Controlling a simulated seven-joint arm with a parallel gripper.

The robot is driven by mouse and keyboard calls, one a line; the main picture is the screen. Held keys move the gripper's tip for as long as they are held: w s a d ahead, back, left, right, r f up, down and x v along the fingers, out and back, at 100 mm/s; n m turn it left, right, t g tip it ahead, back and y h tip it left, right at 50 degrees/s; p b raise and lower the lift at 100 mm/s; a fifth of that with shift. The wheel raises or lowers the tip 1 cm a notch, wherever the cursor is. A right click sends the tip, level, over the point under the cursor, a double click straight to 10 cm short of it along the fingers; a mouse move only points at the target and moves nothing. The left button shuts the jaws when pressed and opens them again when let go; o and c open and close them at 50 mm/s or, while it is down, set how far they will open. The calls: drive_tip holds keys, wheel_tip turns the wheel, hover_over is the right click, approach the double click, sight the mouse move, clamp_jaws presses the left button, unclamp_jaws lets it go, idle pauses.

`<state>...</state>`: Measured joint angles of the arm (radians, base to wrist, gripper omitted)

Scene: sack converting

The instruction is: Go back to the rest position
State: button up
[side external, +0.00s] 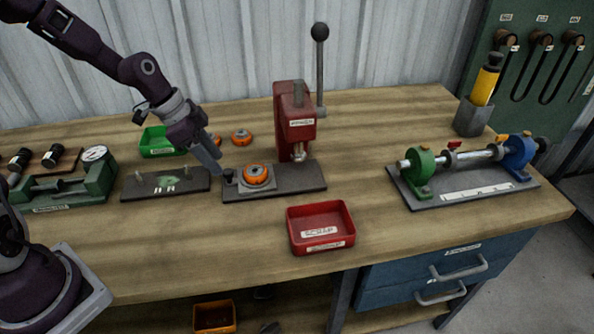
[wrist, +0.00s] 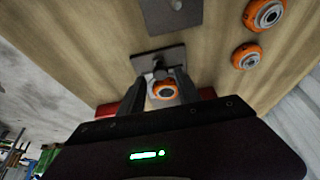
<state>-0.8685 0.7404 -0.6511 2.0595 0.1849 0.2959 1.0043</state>
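My gripper (side external: 219,168) is low over the left end of the red press's dark base plate (side external: 298,184). Its fingers are close to a small black knob (side external: 229,175); in the side view I cannot tell if they touch it. In the wrist view the two fingers (wrist: 160,82) stand apart, with the black knob (wrist: 160,69) between or just beyond their tips. An orange ring-shaped part (side external: 257,174) sits on a small grey plate beside the knob; it also shows between the fingers in the wrist view (wrist: 164,90).
The red press (side external: 293,112) with its upright lever stands right of my gripper. A red scrap tray (side external: 320,228) is in front. A green tray (side external: 158,142), loose orange parts (side external: 241,137) and a dark plate (side external: 150,187) lie near. A shaft fixture (side external: 465,170) is far right.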

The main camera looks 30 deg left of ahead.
drive_tip(key=s+d+r+n+t+y, duration=0.1)
drive_tip(key=s+d+r+n, duration=0.3)
drive_tip(key=s+r, duration=0.5)
drive_tip(key=s+d+r+n+t+y, duration=0.1)
drive_tip(key=s+d+r+n, duration=0.3)
drive_tip(key=s+r, duration=0.6)
drive_tip(key=s+n+y, duration=0.1)
drive_tip(key=s, duration=0.4)
drive_tip(key=shift+s+r, duration=0.3)
drive_tip(key=shift+s, duration=0.1)
